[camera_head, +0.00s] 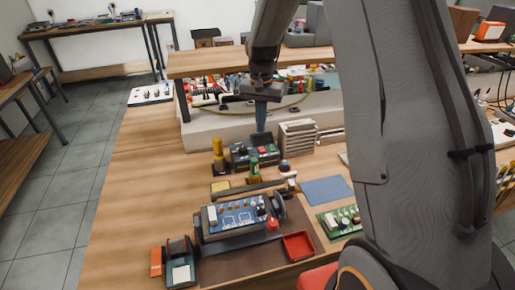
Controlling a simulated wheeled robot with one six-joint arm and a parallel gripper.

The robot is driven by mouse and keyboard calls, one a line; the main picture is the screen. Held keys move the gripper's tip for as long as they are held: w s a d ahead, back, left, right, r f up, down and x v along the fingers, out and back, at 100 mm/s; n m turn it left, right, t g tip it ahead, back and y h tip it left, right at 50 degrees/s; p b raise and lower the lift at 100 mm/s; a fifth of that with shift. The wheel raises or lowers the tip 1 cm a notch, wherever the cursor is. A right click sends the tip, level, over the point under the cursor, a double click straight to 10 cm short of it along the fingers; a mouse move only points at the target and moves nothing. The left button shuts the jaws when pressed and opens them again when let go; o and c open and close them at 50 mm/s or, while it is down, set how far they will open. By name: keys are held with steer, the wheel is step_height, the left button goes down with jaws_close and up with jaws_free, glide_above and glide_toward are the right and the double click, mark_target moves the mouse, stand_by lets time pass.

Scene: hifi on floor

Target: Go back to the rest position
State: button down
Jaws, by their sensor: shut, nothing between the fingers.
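My gripper (261,130) points down over the back middle of the wooden workbench (130,195). It is shut with nothing in it. Its tip is close to the dark box with a red button (243,154); I cannot tell if they touch. My grey arm rises at the right and hides much of the bench there.
A blue circuit board (237,213) sits in a holder, with a red tray (298,246) to its right. A green board (340,221), a blue mat (326,190) and a yellow-topped post (218,150) stand around. A raised shelf (215,62) spans the back. Bare wood lies at left.

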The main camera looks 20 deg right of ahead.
stand_by(0.3)
steer(key=s+n+b, duration=0.1)
steer(key=s+n, duration=0.1)
steer(key=s, duration=0.6)
steer(key=s+a+n+t+b, duration=0.1)
steer(key=s+n, duration=0.1)
steer(key=s, duration=0.6)
steer(key=s+n+b, duration=0.1)
steer(key=s+n, duration=0.1)
steer(key=s, duration=0.7)
steer(key=shift+s+a+r, duration=0.1)
steer(key=shift+a+r, duration=0.25)
steer(key=shift+r, duration=0.05)
